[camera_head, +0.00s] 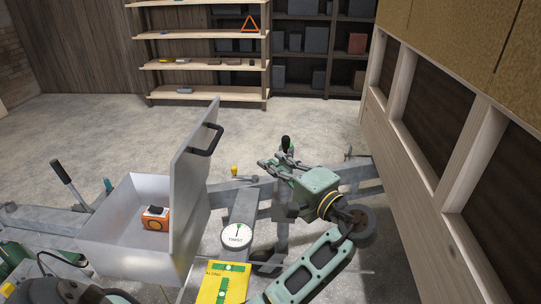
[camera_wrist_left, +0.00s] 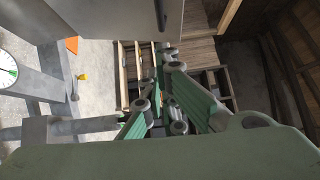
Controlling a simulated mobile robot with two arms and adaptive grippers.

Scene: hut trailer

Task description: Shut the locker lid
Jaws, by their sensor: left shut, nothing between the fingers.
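The locker is a pale grey metal box (camera_head: 115,222) at the lower left in the head view. Its lid (camera_head: 193,175) stands open, nearly upright on the box's right side, with a dark handle (camera_head: 208,140) near its top. The lid also shows as a grey panel in the left wrist view (camera_wrist_left: 105,18). My left gripper (camera_head: 268,165) is shut and empty, to the right of the lid and apart from it. Its fingers also show in the wrist view (camera_wrist_left: 168,58). My right gripper is not in view.
A yellow knob (camera_head: 234,171) and a black-topped lever (camera_head: 286,144) stand nearby. A panelled wall (camera_head: 440,150) bounds the right; shelves (camera_head: 205,65) stand behind.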

